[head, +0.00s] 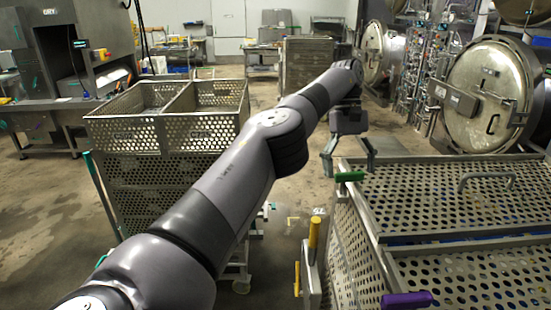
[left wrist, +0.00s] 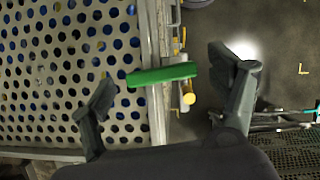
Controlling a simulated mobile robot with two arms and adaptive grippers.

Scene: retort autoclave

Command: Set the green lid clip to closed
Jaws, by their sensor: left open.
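The green lid clip (head: 350,177) sits at the far left corner of the perforated metal basket lid (head: 420,240). In the left wrist view the green clip (left wrist: 162,75) lies across the lid's edge rail, with one end over the perforated sheet and the other past the rail. My left gripper (head: 349,165) points down over the clip and is open. In the left wrist view its fingers (left wrist: 168,80) stand apart on either side of the clip, with nothing gripped. I cannot tell the height gap. My right gripper is not in view.
A purple clip (head: 406,300) is on the lid's near left edge. A yellow-topped handle (head: 314,233) stands beside the basket. An open perforated basket (head: 200,133) stands on a cart at left. Round autoclave doors (head: 485,90) are at back right. Floor between is clear.

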